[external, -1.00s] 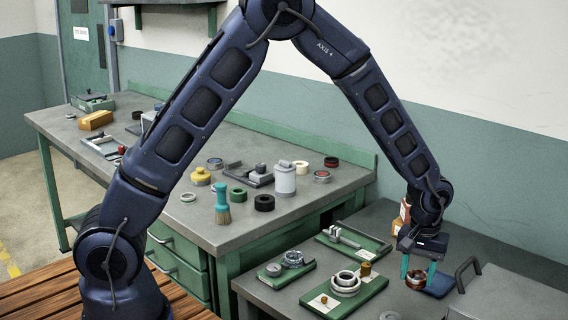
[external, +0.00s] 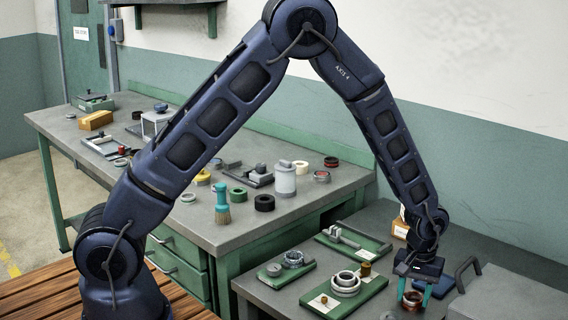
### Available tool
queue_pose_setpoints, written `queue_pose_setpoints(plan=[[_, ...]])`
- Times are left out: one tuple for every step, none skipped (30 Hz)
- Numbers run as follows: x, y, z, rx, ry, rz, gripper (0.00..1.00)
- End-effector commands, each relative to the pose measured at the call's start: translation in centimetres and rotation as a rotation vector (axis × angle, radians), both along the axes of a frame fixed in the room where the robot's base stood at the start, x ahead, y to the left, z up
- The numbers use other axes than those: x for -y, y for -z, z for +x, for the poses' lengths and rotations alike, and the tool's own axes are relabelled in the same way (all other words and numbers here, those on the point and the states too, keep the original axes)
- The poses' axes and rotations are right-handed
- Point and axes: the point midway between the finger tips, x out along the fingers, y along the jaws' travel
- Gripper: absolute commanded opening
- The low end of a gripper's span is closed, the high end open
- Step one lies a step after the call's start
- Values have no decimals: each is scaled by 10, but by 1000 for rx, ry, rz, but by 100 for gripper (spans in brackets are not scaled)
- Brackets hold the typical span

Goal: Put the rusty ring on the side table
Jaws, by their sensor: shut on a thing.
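The rusty ring (external: 412,299) is a small reddish-brown ring at the right of the external view, low over or on the grey side table (external: 379,227). I cannot tell whether it touches the tabletop. My gripper (external: 413,293) points down with its teal fingers on either side of the ring, shut on it. The fingers hide part of the ring's sides.
A green tray with stacked light rings (external: 346,283) lies just left of my gripper. Other green trays (external: 286,268) (external: 352,244) lie further left and behind. A grey box with a dark handle (external: 505,296) stands close on the right.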

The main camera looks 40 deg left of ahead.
Motion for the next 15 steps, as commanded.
queue_pose_setpoints(plan=[[0,1,0,0,0,0,50],[0,0,0,0,0,0,56],[0,0,0,0,0,0,64],[0,0,0,0,0,0,68],[0,0,0,0,0,0,68],[0,0,0,0,0,0,68],[0,0,0,0,0,0,68],[0,0,0,0,0,0,68],[0,0,0,0,0,0,68],[0,0,0,0,0,0,68],[0,0,0,0,0,0,68],[0,0,0,0,0,0,68],[0,-1,0,0,0,0,68],[0,-2,0,0,0,0,68],[0,-4,0,1,0,-1,68]])
